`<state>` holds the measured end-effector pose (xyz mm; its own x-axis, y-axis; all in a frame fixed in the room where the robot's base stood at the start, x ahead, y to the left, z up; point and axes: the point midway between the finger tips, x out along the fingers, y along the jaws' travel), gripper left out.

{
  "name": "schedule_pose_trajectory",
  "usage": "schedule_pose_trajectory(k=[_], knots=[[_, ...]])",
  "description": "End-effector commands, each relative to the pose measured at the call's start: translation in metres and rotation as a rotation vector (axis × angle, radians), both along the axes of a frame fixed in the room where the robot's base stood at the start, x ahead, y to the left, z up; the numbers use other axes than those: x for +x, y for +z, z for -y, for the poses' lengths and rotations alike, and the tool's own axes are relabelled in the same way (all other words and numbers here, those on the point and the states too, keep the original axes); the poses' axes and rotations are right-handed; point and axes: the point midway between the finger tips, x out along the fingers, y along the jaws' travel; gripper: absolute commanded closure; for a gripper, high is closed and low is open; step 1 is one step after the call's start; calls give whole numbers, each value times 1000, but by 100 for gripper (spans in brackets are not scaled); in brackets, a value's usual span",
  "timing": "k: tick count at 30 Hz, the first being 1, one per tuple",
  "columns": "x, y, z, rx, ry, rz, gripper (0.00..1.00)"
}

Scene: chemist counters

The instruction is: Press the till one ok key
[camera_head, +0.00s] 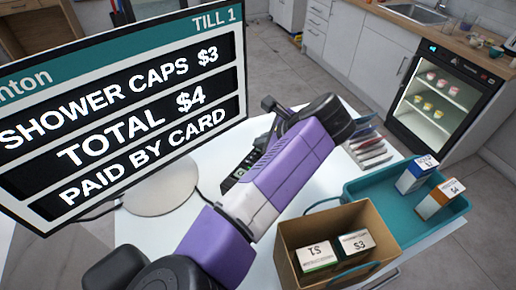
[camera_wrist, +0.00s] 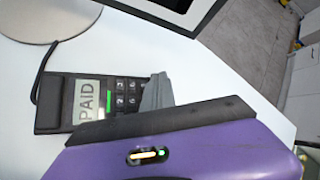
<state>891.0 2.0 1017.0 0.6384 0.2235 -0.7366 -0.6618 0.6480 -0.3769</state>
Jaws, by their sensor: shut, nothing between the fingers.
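The till one card terminal (camera_wrist: 72,103) is a dark handset lying on the white counter. Its screen (camera_wrist: 88,100) reads PAID. A green strip (camera_wrist: 108,101) lies beside the screen, and several dark keys (camera_wrist: 126,90) show next to it. My gripper (camera_wrist: 157,92) is shut and empty, its grey fingers over the keypad's right end in the wrist view. I cannot tell whether the tips touch a key; the ok key cannot be made out. In the head view my purple arm hides most of the terminal (camera_head: 230,182). The till display (camera_head: 130,105) reads TILL 1, TOTAL $4, PAID BY CARD.
A cardboard box (camera_head: 290,228) with two priced packs stands right of my arm. Behind it a teal tray (camera_head: 385,220) holds two more boxes. The display's round base (camera_head: 160,190) is left of the terminal. A small glass-fronted fridge (camera_head: 440,95) stands beyond.

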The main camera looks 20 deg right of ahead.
Motion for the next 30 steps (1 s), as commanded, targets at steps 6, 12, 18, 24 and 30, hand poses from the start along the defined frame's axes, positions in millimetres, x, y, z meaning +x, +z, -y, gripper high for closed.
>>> schedule_pose_trajectory(k=[6,12,18,24,30], knots=[[1,10,1,0,0,0,100],[1,9,1,0,0,0,100],[1,14,1,0,0,0,100],[3,31,3,0,-1,1,100],[4,49,6,0,-1,1,100]])
